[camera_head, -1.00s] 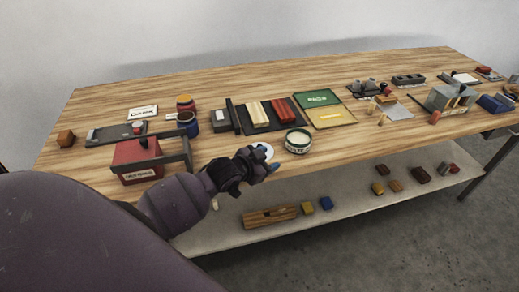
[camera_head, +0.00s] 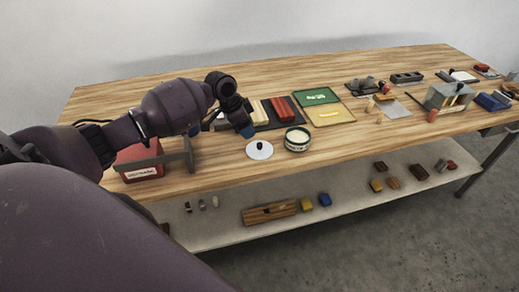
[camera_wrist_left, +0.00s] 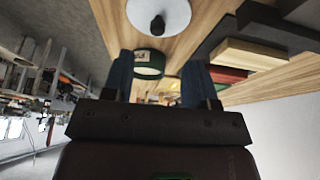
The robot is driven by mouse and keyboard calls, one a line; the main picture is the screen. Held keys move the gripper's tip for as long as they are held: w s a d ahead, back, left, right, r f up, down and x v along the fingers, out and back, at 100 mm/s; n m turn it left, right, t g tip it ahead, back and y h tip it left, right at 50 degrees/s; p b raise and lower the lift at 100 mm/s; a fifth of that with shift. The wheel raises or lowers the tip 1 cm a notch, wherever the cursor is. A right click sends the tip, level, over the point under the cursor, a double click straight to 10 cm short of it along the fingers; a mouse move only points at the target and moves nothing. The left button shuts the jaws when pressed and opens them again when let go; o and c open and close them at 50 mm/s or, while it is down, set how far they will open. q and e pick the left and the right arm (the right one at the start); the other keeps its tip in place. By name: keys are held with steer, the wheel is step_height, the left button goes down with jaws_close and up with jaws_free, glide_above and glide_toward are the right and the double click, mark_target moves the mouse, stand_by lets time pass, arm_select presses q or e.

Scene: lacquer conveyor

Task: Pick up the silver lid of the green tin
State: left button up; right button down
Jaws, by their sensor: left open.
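The silver lid (camera_head: 265,152) is a pale disc with a dark knob, lying on the wooden table left of the green tin. It also shows at the top of the left wrist view (camera_wrist_left: 145,14). The green tin (camera_head: 297,145) is round with a white label band, and it shows between the fingers in the left wrist view (camera_wrist_left: 149,63). My left gripper (camera_head: 246,128) is open and empty, raised above the table behind and left of the lid, not touching it. Its fingers (camera_wrist_left: 156,80) are spread in the wrist view. My right gripper is not in view.
A red box (camera_head: 143,172) and a grey bar stand left of the lid. Red and cream blocks on a dark tray (camera_head: 262,118) and an open green and yellow case (camera_head: 333,117) lie behind. The lower shelf (camera_head: 350,200) holds small blocks. Table around the lid is clear.

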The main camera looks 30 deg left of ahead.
mark_target(259, 144)
arm_select(q)
steer(key=x, duration=0.3)
steer(key=shift+w+d+f, duration=0.1)
steer(key=shift+d+f, duration=0.05)
steer(key=shift+f, duration=0.2)
steer(key=shift+w+d+b+x, duration=0.1)
steer(key=shift+d+b+x, duration=0.05)
steer(key=shift+x, duration=1.15)
steer(key=shift+w+d+b+x, duration=0.1)
steer(key=shift+d+b+x, duration=0.05)
steer(key=shift+x, duration=1.2)
steer(key=shift+r, duration=0.15)
jaws_close()
